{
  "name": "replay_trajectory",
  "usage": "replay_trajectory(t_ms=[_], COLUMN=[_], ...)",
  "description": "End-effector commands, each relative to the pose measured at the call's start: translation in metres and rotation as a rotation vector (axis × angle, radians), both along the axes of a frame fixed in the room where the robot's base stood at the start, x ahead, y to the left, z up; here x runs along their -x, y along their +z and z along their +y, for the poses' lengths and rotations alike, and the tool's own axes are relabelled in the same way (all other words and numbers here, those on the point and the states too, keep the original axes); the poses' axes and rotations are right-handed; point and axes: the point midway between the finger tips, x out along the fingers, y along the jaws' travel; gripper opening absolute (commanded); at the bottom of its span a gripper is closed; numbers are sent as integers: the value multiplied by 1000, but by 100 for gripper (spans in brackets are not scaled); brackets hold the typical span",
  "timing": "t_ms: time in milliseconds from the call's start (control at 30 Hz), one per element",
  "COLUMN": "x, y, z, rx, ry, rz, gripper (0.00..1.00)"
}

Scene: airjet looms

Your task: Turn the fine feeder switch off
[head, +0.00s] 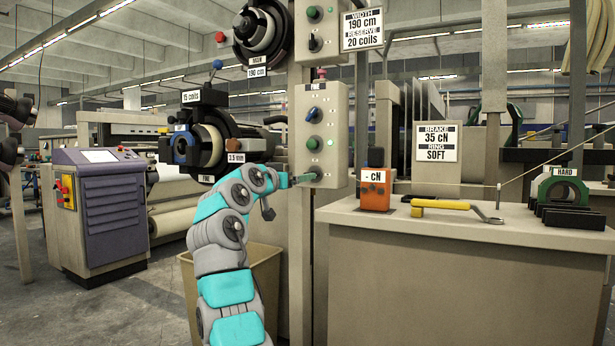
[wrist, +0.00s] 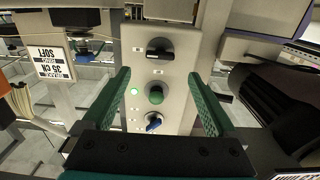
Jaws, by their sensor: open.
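The control box marked FINE (head: 340,105) stands on a post at the centre of the head view. It carries a blue knob (head: 315,112), a green button (head: 314,143) and, lowest, a black rotary switch (head: 317,173). The wrist view is upside down, so the black switch (wrist: 160,50) is at the top there, its handle lying roughly sideways. The green button (wrist: 155,95) and blue knob (wrist: 153,122) are below it. My gripper (head: 298,179) is at the left of the box's lower end. Its green fingers (wrist: 158,75) are apart and empty; contact cannot be told.
A small lamp (wrist: 134,91) glows green beside the green button. The fine feeder (head: 200,145) is left of the box. A bench (head: 465,222) at right holds an orange CN device (head: 376,190) and a yellow-handled tool (head: 440,205). A beige bin (head: 262,275) stands below my arm.

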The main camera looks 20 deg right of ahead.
Motion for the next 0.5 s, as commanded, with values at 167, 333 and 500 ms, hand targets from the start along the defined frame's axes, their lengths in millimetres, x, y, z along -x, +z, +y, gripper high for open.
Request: replay_trajectory(t_ms=[167,333,500], x=[-11,-23,-35], y=[3,4,4], z=[-16,-32,-46], rx=[-1,0,1], ry=[1,0,0], rz=[1,3,2], gripper=[92,92,92])
